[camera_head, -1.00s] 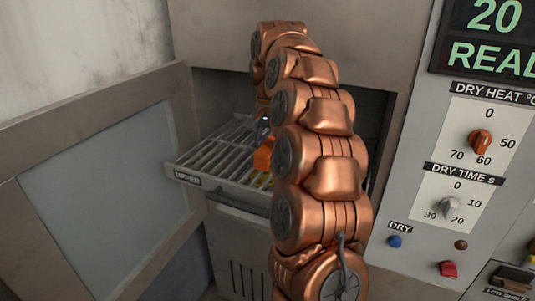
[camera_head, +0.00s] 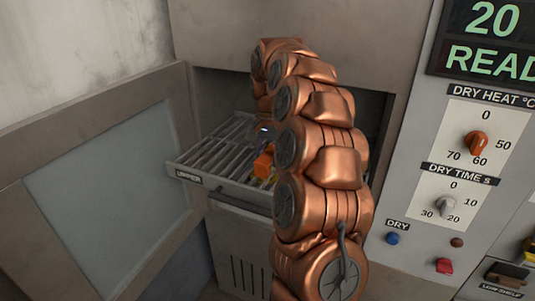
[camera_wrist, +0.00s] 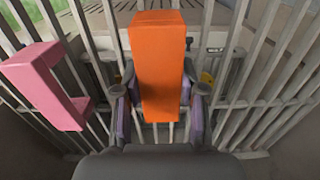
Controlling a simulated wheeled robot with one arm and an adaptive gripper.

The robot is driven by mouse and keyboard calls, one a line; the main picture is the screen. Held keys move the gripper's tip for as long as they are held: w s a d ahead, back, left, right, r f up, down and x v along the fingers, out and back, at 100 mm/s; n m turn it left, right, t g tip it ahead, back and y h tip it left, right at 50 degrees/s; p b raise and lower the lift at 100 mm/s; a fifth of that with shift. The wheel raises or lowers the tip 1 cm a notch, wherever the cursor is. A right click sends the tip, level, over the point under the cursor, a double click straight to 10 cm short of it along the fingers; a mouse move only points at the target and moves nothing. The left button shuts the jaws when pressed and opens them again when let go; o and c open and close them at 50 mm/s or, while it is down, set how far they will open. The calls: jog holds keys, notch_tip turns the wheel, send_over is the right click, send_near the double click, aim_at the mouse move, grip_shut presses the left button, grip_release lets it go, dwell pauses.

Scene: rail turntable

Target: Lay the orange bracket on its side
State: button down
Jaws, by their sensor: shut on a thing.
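The orange bracket (camera_wrist: 158,60) stands between the fingers of my gripper (camera_wrist: 160,97) in the wrist view, its long orange face toward the camera. My gripper is shut on it, with a purple-padded finger on each side. In the head view the bracket (camera_head: 263,163) shows as a small orange patch over the wire rack (camera_head: 212,149), left of my arm. Most of the gripper is hidden behind my arm there. I cannot tell whether the bracket touches the rack.
A pink bracket (camera_wrist: 42,80) is on the rack to the left in the wrist view. The open door (camera_head: 110,190) stands left of the rack; the control panel (camera_head: 470,160) is at right.

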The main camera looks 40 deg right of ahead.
aim_at(268, 154)
jog(key=shift+f, duration=0.2)
jog(key=c, duration=0.7)
grip_release()
jog(key=shift+w+d+r+b, duration=0.1)
jog(key=shift+r+b, duration=0.2)
jog(key=shift+r, duration=0.25)
jog(key=shift+r+b, duration=1.05)
jog(key=shift+r, duration=2.2)
notch_tip(268, 154, up, 5)
jog(key=p, duration=0.4)
jog(key=shift+f+p, duration=0.1)
jog(key=shift+p, duration=0.2)
